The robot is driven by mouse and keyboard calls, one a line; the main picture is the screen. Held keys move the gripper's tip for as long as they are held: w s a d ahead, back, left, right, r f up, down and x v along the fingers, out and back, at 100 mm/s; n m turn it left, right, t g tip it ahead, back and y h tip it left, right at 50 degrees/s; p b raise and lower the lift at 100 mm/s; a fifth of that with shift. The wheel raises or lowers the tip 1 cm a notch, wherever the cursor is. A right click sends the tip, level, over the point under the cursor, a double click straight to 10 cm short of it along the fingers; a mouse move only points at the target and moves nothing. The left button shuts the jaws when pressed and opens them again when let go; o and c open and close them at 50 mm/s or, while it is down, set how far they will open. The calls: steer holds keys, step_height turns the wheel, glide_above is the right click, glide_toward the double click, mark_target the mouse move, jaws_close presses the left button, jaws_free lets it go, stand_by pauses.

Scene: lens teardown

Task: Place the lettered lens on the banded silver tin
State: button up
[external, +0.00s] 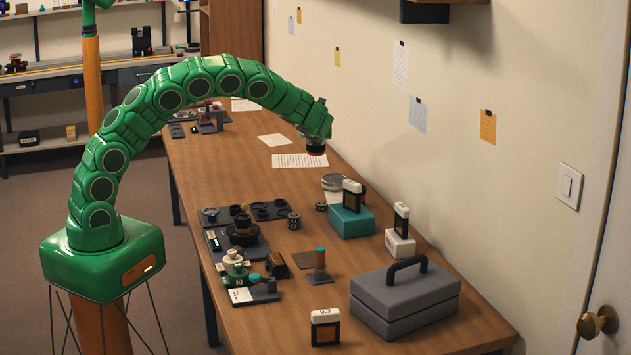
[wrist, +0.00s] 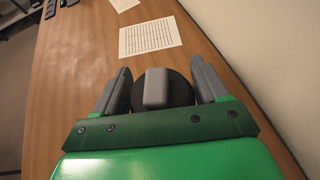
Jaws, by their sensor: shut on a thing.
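My gripper (external: 317,136) is at the end of the green arm, in the air above the far part of the table. In the wrist view, its two grey fingers (wrist: 160,72) are shut on a dark round lens (wrist: 180,91), with a grey block in front of part of it. In the external view, the lens (external: 316,149) hangs below the gripper and shows a reddish band. Its lettering cannot be read. The silver tin (external: 334,180) stands on the table behind a teal box, which hides part of it. The lens is apart from the tin, beyond and above it.
The teal box (external: 351,222) carries a black-and-white upright piece (external: 352,195) close to the tin. A grey toolbox (external: 405,299) stands nearer. Small parts and trays (external: 242,230) fill the table's left side. A printed sheet (external: 285,161) lies beyond the tin. The wall borders the right.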

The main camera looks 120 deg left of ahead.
steer(key=w+a+f, duration=0.3)
steer(key=a+f, duration=0.3)
steer(key=a, duration=0.1)
steer(key=shift+w+f, duration=0.15)
steer(key=shift+f, duration=0.15)
steer(key=shift+w+a+f, duration=0.15)
steer(key=shift+a+f, duration=0.2)
steer(key=shift+f, duration=1.45)
steer(key=shift+d+f, duration=0.1)
steer(key=shift+f, duration=0.2)
